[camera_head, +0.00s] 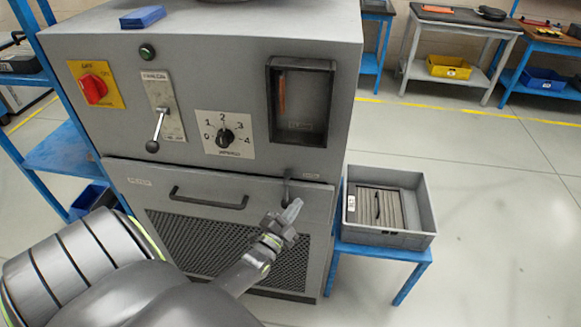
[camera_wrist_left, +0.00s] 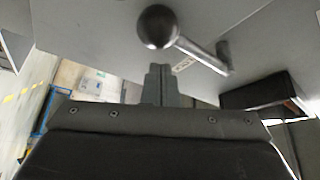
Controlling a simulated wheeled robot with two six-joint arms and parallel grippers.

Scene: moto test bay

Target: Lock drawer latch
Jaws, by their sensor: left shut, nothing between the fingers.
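The drawer (camera_head: 150,190) is in the lower front of the grey machine, with a dark bar handle (camera_head: 208,199), and looks closed. The drawer latch (camera_head: 287,180) is a small dark lever near the drawer's top right corner, its lower end partly hidden by my gripper. In the left wrist view the latch (camera_wrist_left: 195,50) is a metal rod with a dark ball knob, just beyond the fingertips. My left gripper (camera_head: 292,211) is shut and empty, right at the latch's lower end; it also shows in the wrist view (camera_wrist_left: 160,72). I cannot tell whether it touches the latch. My right gripper is not in view.
Above the drawer are a red rotary switch (camera_head: 94,88), a ball-ended lever (camera_head: 158,130) and a numbered dial (camera_head: 226,137). A grey crate (camera_head: 414,240) stands on a blue stand to the right, close to the machine. Open floor lies beyond the crate.

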